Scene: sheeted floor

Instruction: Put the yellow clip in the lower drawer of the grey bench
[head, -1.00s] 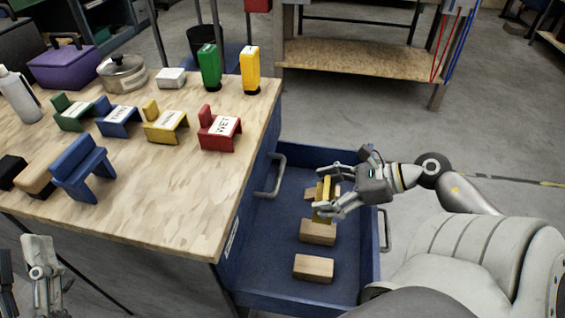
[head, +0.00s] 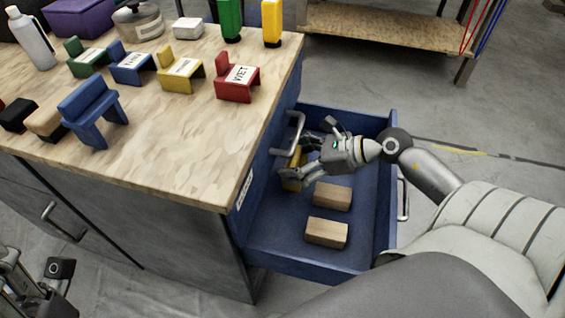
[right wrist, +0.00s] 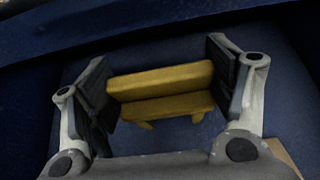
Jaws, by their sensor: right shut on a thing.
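A yellow clip (head: 291,172) is between the fingers of my right gripper (head: 293,172), inside the open blue lower drawer (head: 278,250) of the grey bench (head: 190,235). In the right wrist view the yellow clip (right wrist: 160,92) lies across the gap, its ends at the two finger pads of the right gripper (right wrist: 165,95). My right gripper is shut on it, near the drawer's bench side. Whether the clip touches the drawer floor I cannot tell. My left gripper (head: 38,285) shows partly at the lower left, away from the drawer; its opening is unclear.
Two wooden blocks (head: 332,196) (head: 327,232) lie in the drawer. A grey handle (head: 294,133) juts out above the drawer's bench side. On the wooden top stand a red clip (head: 238,82), another yellow clip (head: 180,70) and blue clips (head: 94,110). Open floor lies beyond the drawer.

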